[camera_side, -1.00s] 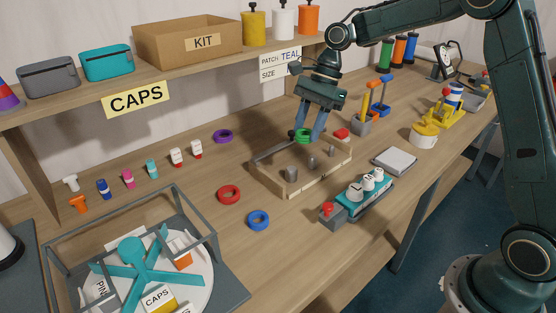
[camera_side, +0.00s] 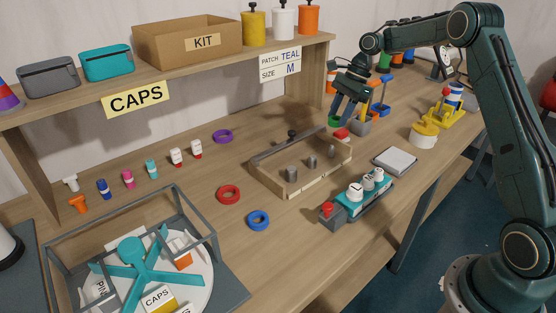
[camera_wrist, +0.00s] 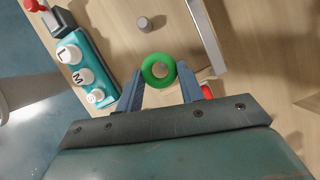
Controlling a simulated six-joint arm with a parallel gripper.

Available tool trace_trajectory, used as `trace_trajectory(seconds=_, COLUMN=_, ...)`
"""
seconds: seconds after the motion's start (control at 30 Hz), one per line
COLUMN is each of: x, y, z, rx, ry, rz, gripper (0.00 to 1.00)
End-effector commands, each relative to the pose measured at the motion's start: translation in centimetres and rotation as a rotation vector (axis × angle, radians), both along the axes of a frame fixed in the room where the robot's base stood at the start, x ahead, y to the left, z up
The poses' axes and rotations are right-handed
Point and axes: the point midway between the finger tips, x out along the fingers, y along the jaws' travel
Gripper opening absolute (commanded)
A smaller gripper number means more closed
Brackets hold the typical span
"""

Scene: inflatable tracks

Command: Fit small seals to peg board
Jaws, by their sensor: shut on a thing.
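My gripper (camera_side: 341,113) is shut on a green ring (camera_side: 334,121), held in the air behind the far right end of the peg board (camera_side: 300,189). In the wrist view the green ring (camera_wrist: 147,72) sits between the fingertips of my gripper (camera_wrist: 160,73), its hole facing the camera. The board is a low wooden frame with upright metal pegs of different thickness, all bare: a thick peg (camera_side: 291,174), a thinner one (camera_side: 312,162) and a small one (camera_side: 332,151). A purple ring (camera_side: 222,142), a red ring (camera_side: 228,202) and a blue ring (camera_side: 258,228) lie on the bench.
A teal unit (camera_side: 362,201) with L, M and S caps stands in front of the board. A red block (camera_side: 341,133) is at its far right corner. A sign (camera_side: 280,61) reads PATCH TEAL, SIZE M. Small tools in a holder (camera_side: 362,123) stand close to my gripper.

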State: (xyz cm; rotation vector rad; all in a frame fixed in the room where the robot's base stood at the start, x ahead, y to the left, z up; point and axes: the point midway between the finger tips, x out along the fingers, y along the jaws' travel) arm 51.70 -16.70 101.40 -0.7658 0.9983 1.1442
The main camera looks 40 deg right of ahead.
Motion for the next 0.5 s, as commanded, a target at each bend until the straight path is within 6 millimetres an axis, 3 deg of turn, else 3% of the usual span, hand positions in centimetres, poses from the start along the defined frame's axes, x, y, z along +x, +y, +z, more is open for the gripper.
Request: trace_trajectory(seconds=0.5, x=0.0, y=0.1, z=-1.1, rx=0.003, ry=0.002, rz=0.0, gripper=0.16)
